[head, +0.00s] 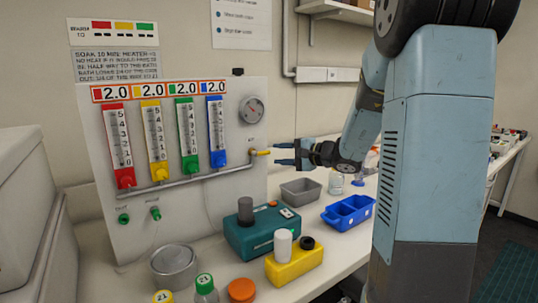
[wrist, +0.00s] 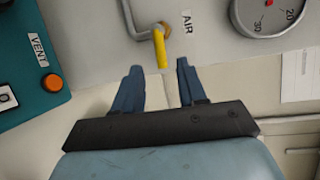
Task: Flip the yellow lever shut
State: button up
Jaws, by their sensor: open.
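The yellow lever (head: 263,153) sits on a brass valve at the right end of a grey pipe on the upright panel, and it sticks out toward my gripper. In the wrist view the lever (wrist: 162,52) lies just ahead of the fingertips, in line with the gap between them. My gripper (head: 280,153) is open and empty, its blue fingers pointing at the panel. In the wrist view my gripper (wrist: 159,68) has one finger on each side of the lever's line. I cannot tell whether the lever tip is between the fingertips.
A round gauge (head: 253,110) is above the valve. Several flow tubes stand left of it on the panel (head: 92,140). Below are a teal device (head: 250,238), a yellow block (head: 285,270), a grey tray (head: 301,190) and a blue rack (head: 345,220). The space around the lever is clear.

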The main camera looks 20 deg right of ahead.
aim_at(267, 153)
jog(key=shift+x, duration=2.6)
jog(key=shift+s, duration=0.1)
grip_shut()
